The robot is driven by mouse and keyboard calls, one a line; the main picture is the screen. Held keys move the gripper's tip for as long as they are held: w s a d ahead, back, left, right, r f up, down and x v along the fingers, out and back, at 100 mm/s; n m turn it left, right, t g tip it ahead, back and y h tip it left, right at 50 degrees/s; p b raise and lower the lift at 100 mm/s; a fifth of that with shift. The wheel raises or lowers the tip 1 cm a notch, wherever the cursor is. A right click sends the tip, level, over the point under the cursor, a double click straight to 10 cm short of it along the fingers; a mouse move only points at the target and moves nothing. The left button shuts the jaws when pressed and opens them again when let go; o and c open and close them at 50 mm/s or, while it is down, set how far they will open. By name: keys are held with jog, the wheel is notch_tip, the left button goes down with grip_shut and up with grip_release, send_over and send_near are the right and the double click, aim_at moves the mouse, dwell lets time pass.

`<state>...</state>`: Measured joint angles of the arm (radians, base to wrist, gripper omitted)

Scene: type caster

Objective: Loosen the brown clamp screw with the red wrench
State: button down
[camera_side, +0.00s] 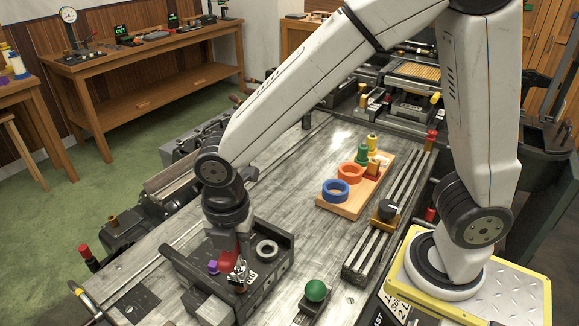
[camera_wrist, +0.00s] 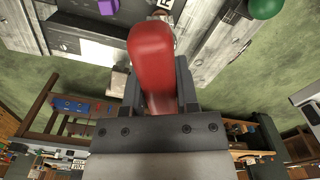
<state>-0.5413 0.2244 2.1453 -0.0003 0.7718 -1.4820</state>
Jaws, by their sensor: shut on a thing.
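The red wrench (camera_side: 229,259) is in my gripper (camera_side: 236,250), above the dark block-like machine at the front of the bench. In the wrist view, its red handle (camera_wrist: 152,65) fills the space between the two dark fingers of my gripper (camera_wrist: 158,80), which is shut on it. The wrench's metal head (camera_side: 238,272) points down in the side view. A small brown piece, perhaps the clamp screw (camera_side: 241,287), shows just under the head. I cannot tell whether the head touches it or fits around it. The handle hides this spot in the wrist view.
A purple block (camera_side: 213,267) and a grey ring (camera_side: 266,250) are on the dark machine (camera_side: 280,270). A green ball knob (camera_side: 316,290) stands to the right. A wooden board (camera_side: 340,205) with coloured rings lies farther back. The middle of the metal bench is clear.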

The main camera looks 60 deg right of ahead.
jog(key=shift+r, duration=0.45)
jog(key=shift+r, duration=1.95)
jog(key=c, duration=1.1)
grip_release()
grip_shut()
